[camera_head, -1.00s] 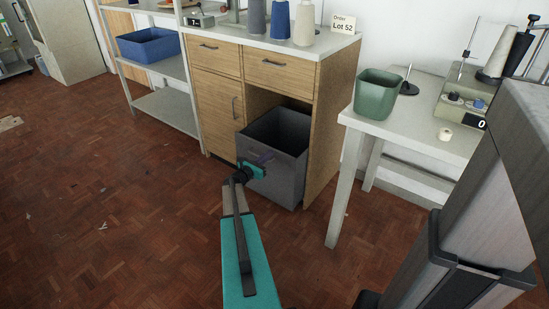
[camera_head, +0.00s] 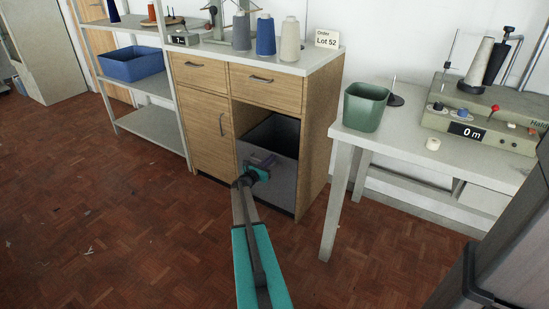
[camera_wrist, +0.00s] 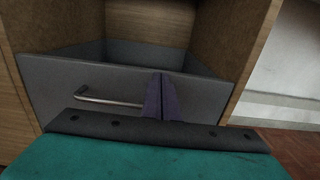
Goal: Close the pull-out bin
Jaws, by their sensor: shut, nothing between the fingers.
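The grey pull-out bin (camera_head: 276,185) sits in the open bay at the lower right of the wooden cabinet. My gripper (camera_head: 262,161) is shut and empty at the upper part of the bin front. Its purple fingers also show in the wrist view (camera_wrist: 161,95), right of the handle, seemingly against the front.
The wooden cabinet (camera_head: 203,120) has drawers above and a door left of the bay. A table (camera_head: 400,140) at right carries a green bin (camera_head: 366,107) and a counter device (camera_head: 475,118). Shelves with a blue crate (camera_head: 132,63) stand left.

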